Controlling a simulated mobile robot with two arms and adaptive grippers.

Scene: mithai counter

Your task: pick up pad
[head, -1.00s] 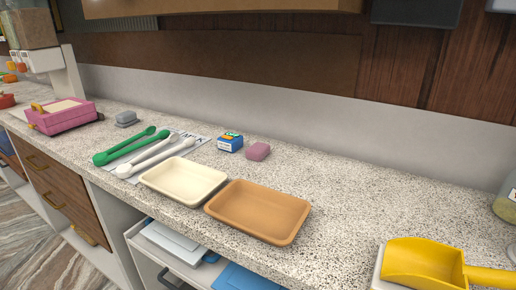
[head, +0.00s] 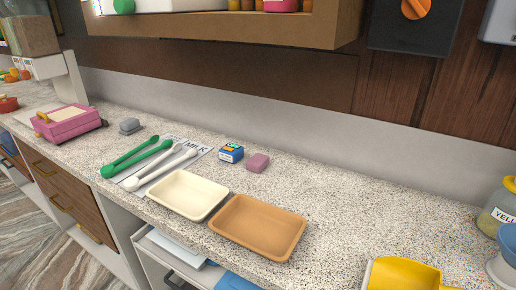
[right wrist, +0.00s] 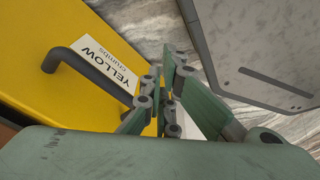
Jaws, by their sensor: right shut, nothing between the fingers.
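A small mauve block (head: 258,162), which may be the pad, lies on the speckled counter (head: 330,205) in the head view. It sits just right of a small blue box with a colourful label (head: 231,152). A grey block with a raised top (head: 129,126) lies farther left, near the pink box; I cannot tell for sure which block is the pad. My right gripper (right wrist: 165,88) shows in the right wrist view, shut and empty, beside a yellow drawer front and away from these blocks. My left gripper is in neither view.
A cream tray (head: 188,194) and an orange-brown tray (head: 258,228) stand at the counter's front. Green and white tongs (head: 150,160) lie left. A yellow scoop (head: 402,275) and a jar (head: 497,212) stand right. The yellow drawer (right wrist: 75,75) has a dark handle (right wrist: 85,70).

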